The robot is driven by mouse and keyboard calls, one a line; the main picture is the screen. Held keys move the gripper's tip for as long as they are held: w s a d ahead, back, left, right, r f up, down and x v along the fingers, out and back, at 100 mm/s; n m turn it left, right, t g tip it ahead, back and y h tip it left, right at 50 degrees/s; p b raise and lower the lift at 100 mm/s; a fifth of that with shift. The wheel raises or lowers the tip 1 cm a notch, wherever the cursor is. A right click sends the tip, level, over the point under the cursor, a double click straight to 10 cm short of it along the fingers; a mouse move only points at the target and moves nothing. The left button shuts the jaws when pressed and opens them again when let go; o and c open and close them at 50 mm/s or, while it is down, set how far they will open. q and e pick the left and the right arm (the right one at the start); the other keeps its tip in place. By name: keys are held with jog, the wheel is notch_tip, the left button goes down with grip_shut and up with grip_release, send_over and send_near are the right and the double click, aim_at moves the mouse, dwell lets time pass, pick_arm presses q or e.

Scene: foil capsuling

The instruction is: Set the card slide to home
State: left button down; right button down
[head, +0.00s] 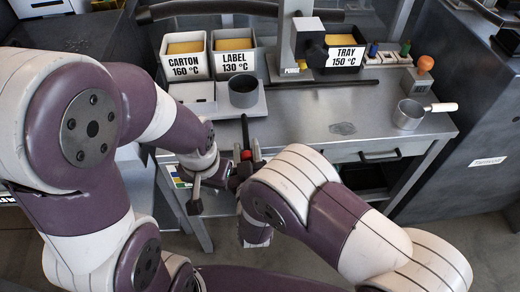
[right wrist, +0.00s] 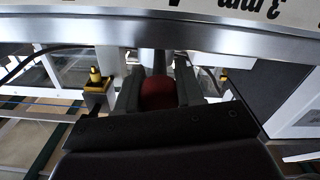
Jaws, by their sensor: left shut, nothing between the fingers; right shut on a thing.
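A red knob (head: 257,155) shows at the front edge of the metal bench, below a black rod. My right gripper (head: 243,168) is at it, partly hidden by my own right wrist. In the right wrist view the dark red knob (right wrist: 158,93) sits between the two fingers (right wrist: 160,92), which are shut on it. The card slide's body and scale cannot be made out clearly; I cannot tell its position. My left gripper (head: 194,205) hangs in front of the bench, lower and to the left of the knob, shut and empty.
On the bench stand the CARTON bin (head: 185,67), the LABEL bin (head: 234,62), a grey cup (head: 243,92), the TRAY bin (head: 345,57) and a saucepan (head: 409,114). The bench top (head: 310,120) is clear in the middle. A brass fitting (right wrist: 95,79) is beside the right fingers.

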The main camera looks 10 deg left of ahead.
jog(key=shift+s+a, duration=0.1)
jog(key=shift+a, duration=0.15)
jog(key=c, duration=1)
grip_release()
jog(key=shift+a, duration=0.25)
